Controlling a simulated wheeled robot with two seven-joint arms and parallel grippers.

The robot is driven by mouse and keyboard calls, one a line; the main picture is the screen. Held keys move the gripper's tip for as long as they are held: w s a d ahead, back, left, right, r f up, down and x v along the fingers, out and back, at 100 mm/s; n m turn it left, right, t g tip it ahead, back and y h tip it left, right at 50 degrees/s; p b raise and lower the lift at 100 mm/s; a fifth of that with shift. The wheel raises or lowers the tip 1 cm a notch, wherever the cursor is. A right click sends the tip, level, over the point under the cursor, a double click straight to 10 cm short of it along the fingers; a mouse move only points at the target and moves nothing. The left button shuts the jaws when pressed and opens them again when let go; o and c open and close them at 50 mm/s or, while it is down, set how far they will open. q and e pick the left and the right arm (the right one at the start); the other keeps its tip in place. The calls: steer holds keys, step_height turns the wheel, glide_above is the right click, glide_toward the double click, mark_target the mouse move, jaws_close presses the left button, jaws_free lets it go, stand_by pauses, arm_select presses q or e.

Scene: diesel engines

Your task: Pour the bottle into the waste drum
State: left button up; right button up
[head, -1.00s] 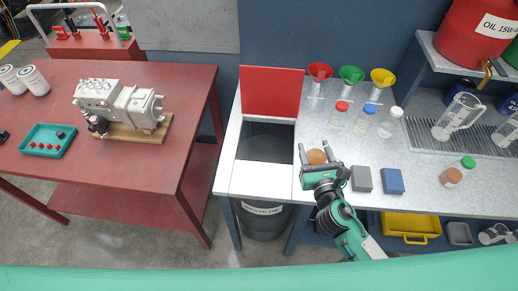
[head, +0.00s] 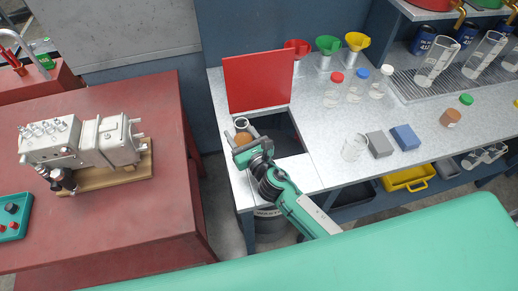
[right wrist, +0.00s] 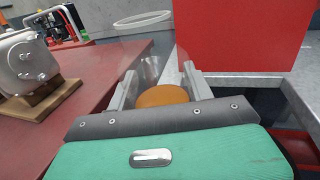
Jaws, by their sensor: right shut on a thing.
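My right gripper (head: 243,137) is shut on a clear open bottle (head: 241,123) with orange-brown liquid in it. In the right wrist view the bottle's round rim (right wrist: 142,20) shows beyond the fingers, and the liquid (right wrist: 162,96) lies between them. I cannot tell its exact tilt. The bottle is at the left side of the bench opening, beside the raised red lid (head: 258,80). The waste drum (head: 270,222) stands under the bench, its label partly hidden by my right arm. No liquid is seen leaving the bottle. My left gripper is not in view.
Capped bottles and coloured funnels stand behind. A red table (head: 110,215) with an engine (head: 85,145) is at the left.

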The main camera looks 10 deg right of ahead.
steer(key=shift+w+a+f, duration=0.15)
steer(key=shift+w+a, duration=0.05)
steer(key=shift+a, duration=0.1)
steer(key=shift+d, duration=0.1)
steer(key=shift+f+m, duration=0.2)
steer(key=shift+m, duration=0.4)
steer(key=shift+d+f+m+g+p, duration=0.2)
steer(key=shift+m+g+p, duration=0.1)
steer(key=shift+m+p, duration=0.15)
steer(key=m+p, duration=0.1)
steer(key=r+m+p, duration=0.1)
steer(key=p, duration=0.1)
steer(key=shift+w+d+g, duration=0.3)
steer(key=shift+d, duration=0.05)
arm_select(q)
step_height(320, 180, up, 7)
steer(key=p, duration=0.3)
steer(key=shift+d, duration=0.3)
arm_select(e)
steer(key=m, duration=0.1)
steer(key=m+g, duration=0.1)
steer(key=m, duration=0.1)
steer(key=f+m, duration=0.1)
steer(key=shift+w+d+m+y, duration=0.25)
steer(key=shift+d+y, duration=0.15)
